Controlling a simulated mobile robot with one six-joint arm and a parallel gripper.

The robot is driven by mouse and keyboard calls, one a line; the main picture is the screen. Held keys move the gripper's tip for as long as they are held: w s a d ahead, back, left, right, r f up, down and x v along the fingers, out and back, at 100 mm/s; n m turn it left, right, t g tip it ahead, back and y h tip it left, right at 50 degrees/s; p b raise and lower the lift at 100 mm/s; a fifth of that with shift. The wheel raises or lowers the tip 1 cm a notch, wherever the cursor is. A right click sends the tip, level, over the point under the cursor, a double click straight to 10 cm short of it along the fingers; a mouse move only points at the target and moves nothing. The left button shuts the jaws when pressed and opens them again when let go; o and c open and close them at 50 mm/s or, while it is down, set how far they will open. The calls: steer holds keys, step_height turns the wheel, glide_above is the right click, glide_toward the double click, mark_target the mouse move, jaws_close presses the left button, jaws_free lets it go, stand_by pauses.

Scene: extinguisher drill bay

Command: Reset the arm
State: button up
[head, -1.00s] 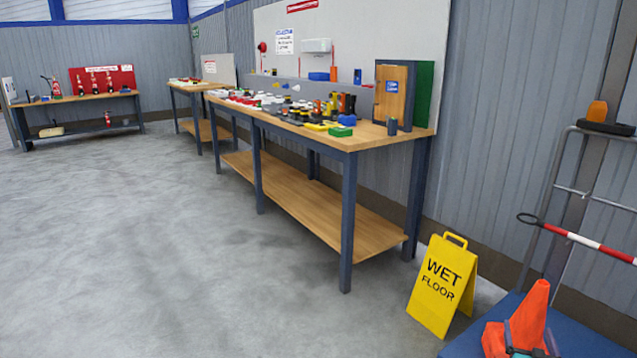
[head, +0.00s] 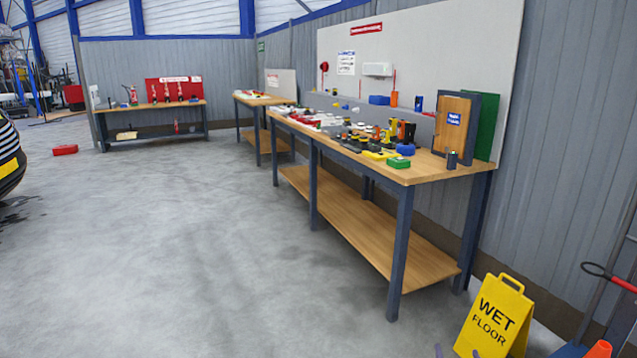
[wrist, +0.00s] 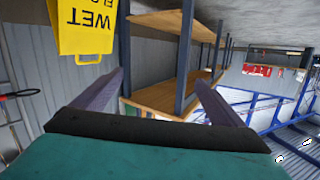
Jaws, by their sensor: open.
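My gripper (wrist: 160,98) shows in the wrist view with its two fingers spread wide apart. It is open and nothing is between the fingers. The wrist picture is upside down, with the floor at the top. Beyond the fingers I see the workbench legs and shelf and the yellow wet floor sign (wrist: 82,28), none touched. In the head view my arm is almost wholly out of the picture.
A long workbench (head: 432,172) with many small items runs along the wall at right. The wet floor sign (head: 494,318) stands at its near end. A bench (head: 150,108) with extinguishers stands far back. A red box (head: 65,150) lies on the floor. The floor at left is open.

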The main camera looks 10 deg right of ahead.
steer(key=a+f+g+y+p, duration=0.25)
steer(key=a+p, duration=0.25)
steer(key=a, duration=1.2)
steer(key=s+a+f+n+g+p, duration=0.1)
steer(key=s+a+f+g+p, duration=0.35)
steer(key=s+a, duration=0.5)
steer(key=s+a+n+g, duration=0.1)
steer(key=s+a+g, duration=0.3)
steer(key=s, duration=0.6)
steer(key=s+a+n+g+y+p, duration=0.1)
steer(key=s+a+g, duration=0.2)
steer(key=s, duration=0.8)
steer(key=s+a+n+g+y, duration=0.1)
steer(key=s+a+g, duration=0.3)
steer(key=s+g, duration=0.3)
steer(key=s, duration=0.3)
steer(key=shift+s+a+f+p, duration=0.25)
steer(key=shift+s+a+p, duration=0.1)
steer(key=shift+p, duration=0.05)
